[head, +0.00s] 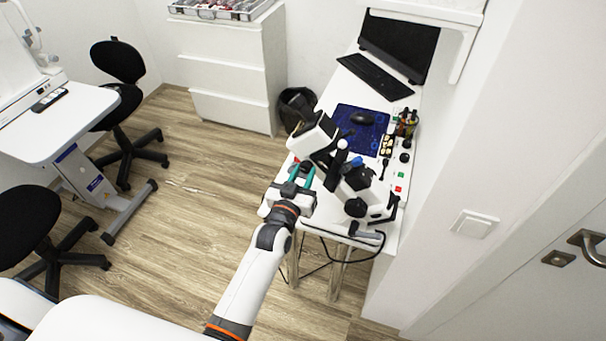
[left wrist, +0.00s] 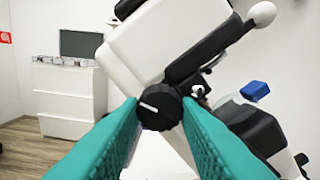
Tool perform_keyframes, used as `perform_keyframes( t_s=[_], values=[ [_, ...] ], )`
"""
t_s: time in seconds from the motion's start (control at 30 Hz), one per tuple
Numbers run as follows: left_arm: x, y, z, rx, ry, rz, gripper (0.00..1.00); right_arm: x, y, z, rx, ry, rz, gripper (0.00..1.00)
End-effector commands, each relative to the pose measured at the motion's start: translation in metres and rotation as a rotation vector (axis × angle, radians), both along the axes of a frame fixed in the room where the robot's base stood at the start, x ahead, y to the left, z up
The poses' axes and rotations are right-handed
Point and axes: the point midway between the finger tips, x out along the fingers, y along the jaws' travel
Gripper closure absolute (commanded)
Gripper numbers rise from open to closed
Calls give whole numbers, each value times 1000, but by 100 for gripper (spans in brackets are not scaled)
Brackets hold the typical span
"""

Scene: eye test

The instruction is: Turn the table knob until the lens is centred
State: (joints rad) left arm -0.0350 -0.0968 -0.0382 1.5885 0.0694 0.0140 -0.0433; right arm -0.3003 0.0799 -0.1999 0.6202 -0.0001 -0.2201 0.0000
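A white and black optical instrument (head: 313,137) stands on the near end of the white desk. In the left wrist view its tilted white body (left wrist: 165,45) fills the upper middle. A round black knob (left wrist: 158,107) with a white mark sits on its side. My left gripper (head: 299,175) has teal fingers, held apart, at the instrument's near left side. In the left wrist view the fingertips (left wrist: 160,101) flank the knob closely; I cannot tell whether they touch it. I cannot make out the lens or whether it is centred. My right gripper is not in view.
The desk (head: 345,92) also carries a keyboard (head: 375,76), a mouse (head: 362,118) on a blue mat and a pen holder (head: 406,124). A bin (head: 297,105) and drawers (head: 228,75) stand behind.

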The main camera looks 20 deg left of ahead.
Motion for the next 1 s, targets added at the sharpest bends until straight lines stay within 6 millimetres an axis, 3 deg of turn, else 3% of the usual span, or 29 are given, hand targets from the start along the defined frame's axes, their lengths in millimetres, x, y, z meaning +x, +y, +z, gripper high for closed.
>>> perform_keyframes(
  t_s=[0.17,0.37,0.57,0.6,0.7,1.0],
  values=[
    [0,0,1,24,0,0,93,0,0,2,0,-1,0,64],
    [0,0,1,178,-5,0,93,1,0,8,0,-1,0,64],
    [0,0,0,179,-6,0,93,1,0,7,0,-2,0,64],
    [0,0,0,179,-6,0,67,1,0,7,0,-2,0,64],
    [0,0,0,178,-6,0,51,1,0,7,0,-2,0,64],
    [-1,0,0,177,-6,0,49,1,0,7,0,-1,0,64]
  ],
)
